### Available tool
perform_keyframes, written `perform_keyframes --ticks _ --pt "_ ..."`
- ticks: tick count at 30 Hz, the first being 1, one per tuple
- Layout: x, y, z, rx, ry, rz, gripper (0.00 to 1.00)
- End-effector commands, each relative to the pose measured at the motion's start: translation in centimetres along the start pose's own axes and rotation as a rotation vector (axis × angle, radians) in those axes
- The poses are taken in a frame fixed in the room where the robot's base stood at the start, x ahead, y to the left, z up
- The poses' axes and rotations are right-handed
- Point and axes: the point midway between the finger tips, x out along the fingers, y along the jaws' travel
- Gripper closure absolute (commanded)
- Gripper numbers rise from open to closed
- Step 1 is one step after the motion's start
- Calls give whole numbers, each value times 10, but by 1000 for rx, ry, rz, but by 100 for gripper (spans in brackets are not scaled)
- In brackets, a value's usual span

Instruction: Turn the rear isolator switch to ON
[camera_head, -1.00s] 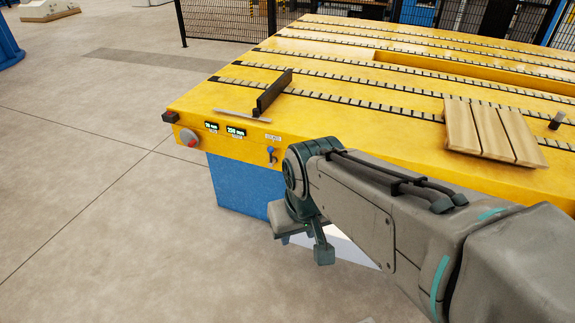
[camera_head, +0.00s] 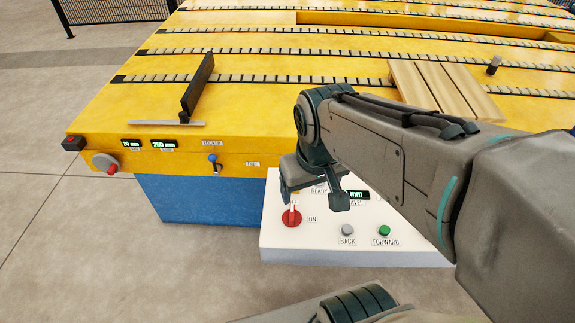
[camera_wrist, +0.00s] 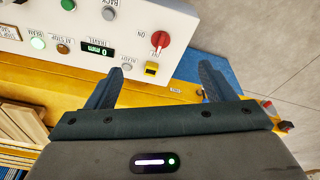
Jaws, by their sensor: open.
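A red rotary switch (camera_head: 291,218) sits on a white sloped control panel (camera_head: 340,252), with "ON" printed to its right. A pale mark on the knob points toward the table side, not at "ON". It also shows in the wrist view (camera_wrist: 160,41), beyond and between my fingers, with a small yellow tag beside it. My gripper (camera_head: 314,194) is open and empty, hovering above the panel near the switch, apart from it. In the wrist view my gripper (camera_wrist: 158,84) has its two fingers spread wide. I cannot tell from the print whether this is the rear isolator.
The panel also carries a grey BACK button (camera_head: 347,230), a green FORWARD button (camera_head: 384,230) and a travel display. The yellow table (camera_head: 215,108) behind has a black upright plate (camera_head: 198,88), wooden slats (camera_head: 440,88), a blue toggle (camera_head: 212,158) and a red-grey knob (camera_head: 105,163).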

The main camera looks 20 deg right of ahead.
Motion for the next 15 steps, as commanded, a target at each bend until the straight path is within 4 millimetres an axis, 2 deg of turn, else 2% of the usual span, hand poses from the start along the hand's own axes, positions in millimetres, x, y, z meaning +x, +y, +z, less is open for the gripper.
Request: perform_keyframes --ticks 1,12,15 --pt "19 -2 -5 -71 -27 8 24" --pt "123 -23 -78 -819 -333 76 24" --pt "145 -31 -94 -977 -407 78 24"
